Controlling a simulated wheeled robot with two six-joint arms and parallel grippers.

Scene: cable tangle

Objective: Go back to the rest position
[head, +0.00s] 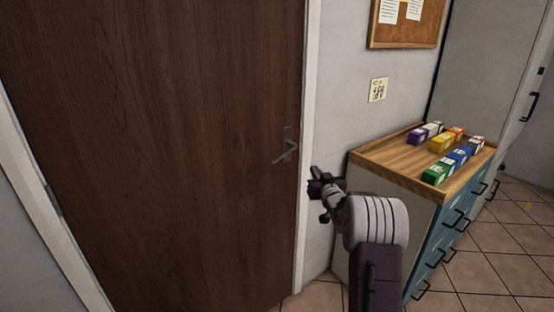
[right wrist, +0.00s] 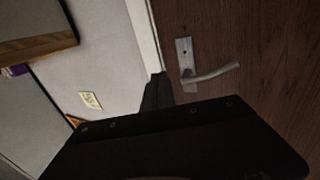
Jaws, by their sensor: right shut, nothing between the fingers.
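My right gripper (head: 318,184) is raised in front of the door frame, to the right of the door handle and apart from it in the head view. It is shut with nothing in it. In the right wrist view its dark fingers (right wrist: 157,92) show beside the white door frame, left of the handle (right wrist: 205,72). The brown wooden door (head: 160,130) looks closed, and its metal handle (head: 286,150) sits at its right edge. My left gripper is in neither view.
A cabinet with a wooden top (head: 385,155) and blue drawers stands to the right, close to my right arm. Several coloured boxes (head: 438,172) lie on it. Tiled floor (head: 500,240) is free at the right.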

